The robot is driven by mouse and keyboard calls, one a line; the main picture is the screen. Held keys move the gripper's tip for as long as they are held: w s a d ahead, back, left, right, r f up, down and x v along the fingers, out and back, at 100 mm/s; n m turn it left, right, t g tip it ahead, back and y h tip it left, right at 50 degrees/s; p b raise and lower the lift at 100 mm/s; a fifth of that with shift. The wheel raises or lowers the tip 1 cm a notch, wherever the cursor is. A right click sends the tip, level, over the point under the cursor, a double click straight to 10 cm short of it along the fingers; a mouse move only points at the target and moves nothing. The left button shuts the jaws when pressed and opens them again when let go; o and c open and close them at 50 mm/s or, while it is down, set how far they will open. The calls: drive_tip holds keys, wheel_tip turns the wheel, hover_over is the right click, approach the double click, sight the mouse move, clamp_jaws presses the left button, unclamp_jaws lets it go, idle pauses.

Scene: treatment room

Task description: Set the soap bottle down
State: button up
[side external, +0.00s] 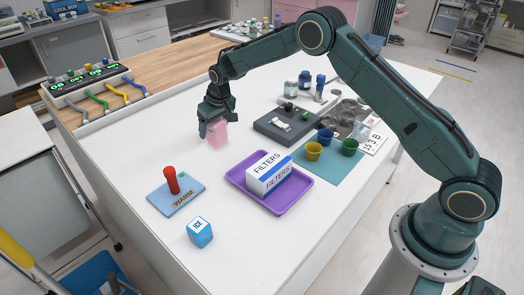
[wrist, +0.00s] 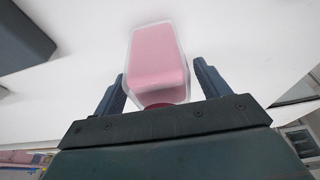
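The soap bottle (side external: 217,136) is a translucent pink block-shaped bottle near the far left part of the white table. It looks upright and at the table surface. In the wrist view the pink bottle (wrist: 157,60) lies between my fingers, with a dark red cap near the palm. My gripper (side external: 216,121) is directly above and around the bottle's upper part, pointing down. In the wrist view my gripper (wrist: 161,75) has its fingers spread, with narrow gaps on both sides of the bottle. The bottle's top is partly hidden by my gripper in the side view.
A blue warm pad (side external: 176,197) with a red-handled object, a blue ice cube (side external: 200,232) and a purple tray (side external: 276,203) with a filters box stand nearer. White table is clear around the bottle.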

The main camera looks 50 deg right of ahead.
drive_tip(key=shift+r, duration=0.1)
drive_tip(key=v, duration=1.2)
drive_tip(key=shift+r, duration=0.1)
idle(0.7)
drive_tip(key=s+d+r+t, duration=0.1)
drive_tip(key=s+r, duration=1.5)
drive_tip(key=s, duration=0.4)
drive_tip(key=s+d+f+t, duration=0.1)
drive_tip(key=s+f, duration=0.2)
drive_tip(key=s, duration=2)
drive_tip(key=shift+s, duration=0.35)
